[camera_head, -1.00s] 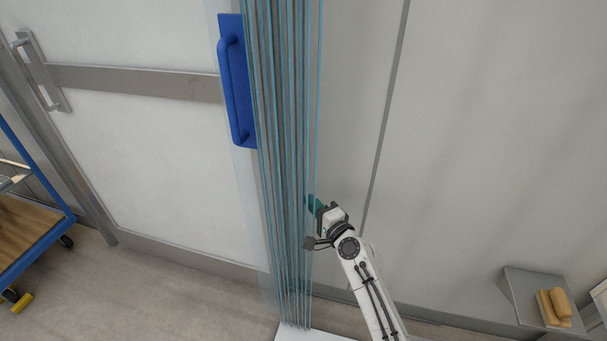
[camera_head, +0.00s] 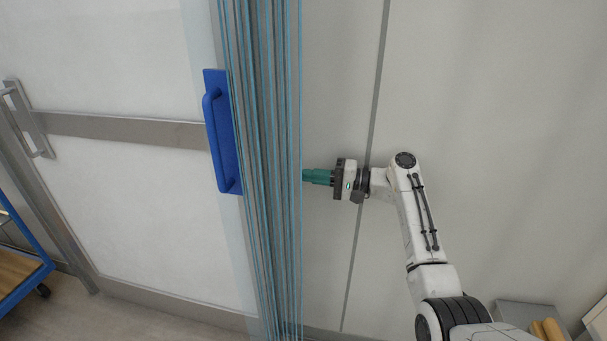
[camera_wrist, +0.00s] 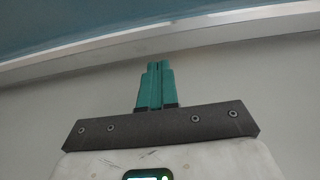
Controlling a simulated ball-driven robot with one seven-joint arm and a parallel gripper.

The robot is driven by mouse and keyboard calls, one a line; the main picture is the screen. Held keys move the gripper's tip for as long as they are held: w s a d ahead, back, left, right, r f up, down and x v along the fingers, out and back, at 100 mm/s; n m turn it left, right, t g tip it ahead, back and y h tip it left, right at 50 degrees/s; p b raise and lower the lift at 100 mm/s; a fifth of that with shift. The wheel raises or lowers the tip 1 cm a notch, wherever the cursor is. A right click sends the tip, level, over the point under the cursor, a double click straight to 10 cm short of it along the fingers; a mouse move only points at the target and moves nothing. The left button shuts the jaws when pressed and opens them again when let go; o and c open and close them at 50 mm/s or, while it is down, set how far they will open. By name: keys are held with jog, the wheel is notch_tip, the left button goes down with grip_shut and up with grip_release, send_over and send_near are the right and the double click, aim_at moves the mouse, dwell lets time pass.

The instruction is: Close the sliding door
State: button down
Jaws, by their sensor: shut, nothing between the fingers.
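A white door panel (camera_head: 120,65) with a steel cross band fills the left of the head view. Its steel bar handle (camera_head: 32,118) is at the far left, close to a steel upright. A blue handle (camera_head: 221,140) on a blue plate is fixed at the left edge of a bunched stack of clear, blue-edged strips (camera_head: 265,230). The stack stands upright in front of the panel's right end. My gripper (camera_head: 305,176) is shut and empty, its green fingertips at the stack's right edge; I cannot tell whether they touch. Its closed fingers also show in the wrist view (camera_wrist: 155,66).
A blue trolley (camera_head: 22,285) with a wooden shelf stands at the lower left. A grey wall shelf (camera_head: 515,312) with tan objects (camera_head: 545,330) is at the lower right, beside my arm. The pale wall (camera_head: 490,90) right of the strips is bare.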

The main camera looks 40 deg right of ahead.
aim_at(257, 171)
jog(key=x, duration=1.1)
jog(key=shift+w+a, duration=0.3)
jog(key=b+x, duration=0.3)
jog(key=x, duration=0.1)
jog(key=shift+f+b, duration=0.25)
jog(key=shift+b, duration=0.1)
jog(key=shift+w+a+r, duration=0.2)
jog(key=shift+w, duration=0.05)
jog(key=shift+r, duration=0.2)
jog(key=shift+a, duration=0.1)
